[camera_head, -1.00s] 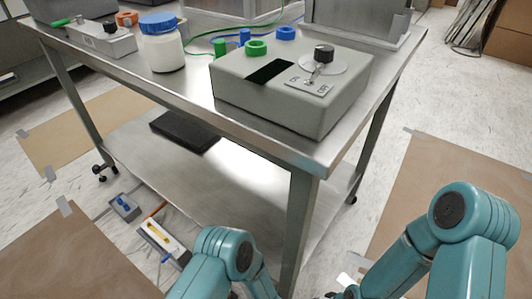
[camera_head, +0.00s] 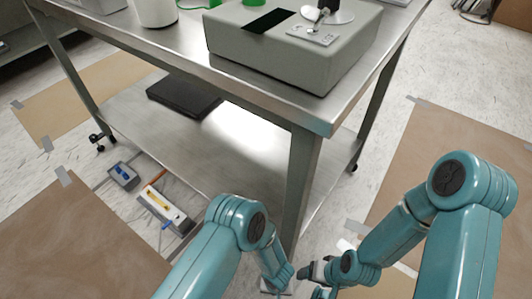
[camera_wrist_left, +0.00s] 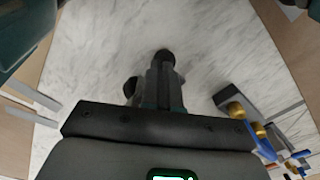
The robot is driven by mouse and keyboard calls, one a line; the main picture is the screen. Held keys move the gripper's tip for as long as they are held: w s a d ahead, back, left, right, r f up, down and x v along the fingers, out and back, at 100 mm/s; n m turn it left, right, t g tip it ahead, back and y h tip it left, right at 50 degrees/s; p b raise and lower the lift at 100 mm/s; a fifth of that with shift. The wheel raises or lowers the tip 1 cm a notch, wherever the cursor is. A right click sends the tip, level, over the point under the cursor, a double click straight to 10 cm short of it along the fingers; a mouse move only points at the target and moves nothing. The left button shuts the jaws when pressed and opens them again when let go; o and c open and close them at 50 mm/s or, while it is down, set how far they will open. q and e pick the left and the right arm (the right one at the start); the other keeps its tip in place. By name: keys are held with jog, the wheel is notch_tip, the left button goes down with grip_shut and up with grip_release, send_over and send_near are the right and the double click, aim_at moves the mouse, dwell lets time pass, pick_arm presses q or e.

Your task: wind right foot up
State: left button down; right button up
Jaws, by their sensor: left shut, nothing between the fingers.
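I cannot tell which part in view is the right foot. A pale device with a yellow handle (camera_head: 160,203) lies on the floor left of the table's near leg (camera_head: 296,185). The left wrist view shows a dark grey block with brass-coloured knobs (camera_wrist_left: 235,109) and blue parts on the floor, to the right of my left gripper (camera_wrist_left: 165,60). That gripper is shut and empty, pointing over the marbled floor. In the head view it is low by the near table leg, mostly hidden. My right gripper (camera_head: 312,271) is dark and small beside that leg; its jaws are unclear.
The steel table (camera_head: 190,80) has a lower shelf (camera_head: 220,150) with a black slab (camera_head: 185,97). A grey box (camera_head: 290,50) with a knob stands on top. A small grey bin (camera_head: 122,177) sits on the floor. Brown sheets (camera_head: 455,165) are taped either side.

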dwell(0.4)
notch_tip(320, 180, up, 5)
jog(key=p, duration=0.5)
